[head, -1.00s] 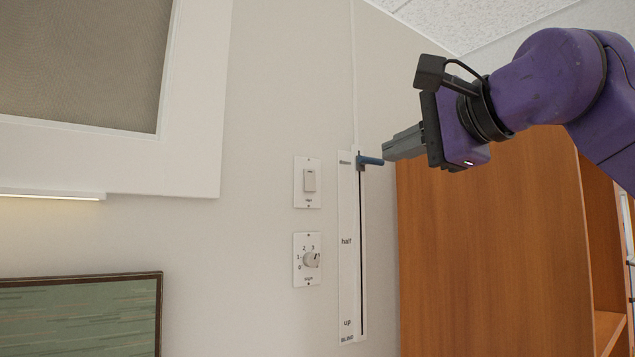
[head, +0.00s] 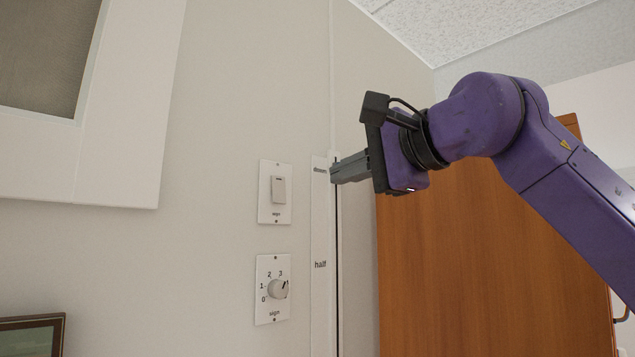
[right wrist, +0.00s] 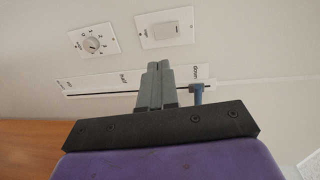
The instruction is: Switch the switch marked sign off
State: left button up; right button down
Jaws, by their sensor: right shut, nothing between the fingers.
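The white rocker switch (head: 278,190) sits on a wall plate whose label below reads "sign". It also shows in the right wrist view (right wrist: 168,31). I cannot tell which way the rocker is tipped. My right gripper (head: 335,172) is shut and empty, to the right of the switch and a little above it, apart from it. In the right wrist view its fingertips (right wrist: 159,66) overlap the slider strip, below the switch plate. My left gripper is not in view.
Below the switch is a dial (head: 278,289), also labelled "sign". A blind slider strip (head: 320,230) runs between switch and gripper.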

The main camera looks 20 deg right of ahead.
aim_at(282, 198)
jog(key=p+x, duration=0.4)
jog(key=x, duration=0.9)
jog(key=shift+r+p, duration=0.1)
jog(key=shift+p, duration=0.25)
jog(key=shift+w, duration=0.3)
jog(key=shift+s, duration=0.1)
